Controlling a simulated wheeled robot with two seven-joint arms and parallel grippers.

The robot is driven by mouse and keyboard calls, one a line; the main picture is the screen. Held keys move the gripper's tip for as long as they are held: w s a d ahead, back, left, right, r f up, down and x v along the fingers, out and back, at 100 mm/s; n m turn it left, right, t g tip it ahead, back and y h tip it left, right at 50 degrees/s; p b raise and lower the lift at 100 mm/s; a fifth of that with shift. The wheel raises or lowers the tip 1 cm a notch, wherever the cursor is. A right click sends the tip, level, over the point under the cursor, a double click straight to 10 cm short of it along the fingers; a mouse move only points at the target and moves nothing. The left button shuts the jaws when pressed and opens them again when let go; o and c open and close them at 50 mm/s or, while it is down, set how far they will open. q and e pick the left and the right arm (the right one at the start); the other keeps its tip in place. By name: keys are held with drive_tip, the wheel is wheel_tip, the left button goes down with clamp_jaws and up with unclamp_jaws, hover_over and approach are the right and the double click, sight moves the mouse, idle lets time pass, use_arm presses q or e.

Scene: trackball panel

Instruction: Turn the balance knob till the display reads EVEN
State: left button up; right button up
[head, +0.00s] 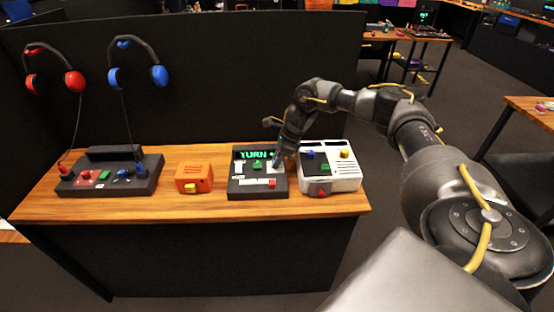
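The black panel (236,190) stands on the wooden table, with a display (254,154) along its top. The display shows green letters that read TURN, followed by a small mark like an arrow. A green control (257,165) and a red one (272,183) sit on the panel's face. My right gripper (279,162) points down at the panel's upper right, over or against a control there that it mostly hides. I cannot tell which control is the balance knob, nor whether the fingers are closed on it. My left gripper is not in view.
A white box (344,180) with coloured controls stands close to the panel's right. An orange box (193,177) stands to its left. A black console (138,185) is farther left, with red (74,81) and blue (159,76) headphones above it. A dark partition (200,100) rises behind the table.

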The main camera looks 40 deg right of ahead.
clamp_jaws()
drive_tip(key=shift+r+m+t+p, duration=0.1)
drive_tip(key=shift+m+t+p, duration=0.3)
drive_tip(key=shift+m, duration=0.7)
drive_tip(key=m+h+p, duration=0.1)
drive_tip(key=m, duration=0.1)
drive_tip(key=m+h+p, duration=0.1)
drive_tip(key=m, duration=0.1)
drive_tip(key=shift+a+m+t, duration=0.1)
drive_tip(key=shift+m+t, duration=0.2)
drive_tip(key=o, duration=0.8)
unclamp_jaws()
drive_tip(key=shift+s, duration=0.1)
drive_tip(key=b+v, duration=0.1)
drive_tip(key=v, duration=0.9)
drive_tip(key=shift+s+a+r, duration=0.1)
drive_tip(key=shift+s+r, duration=0.05)
drive_tip(key=shift+r, duration=0.2)
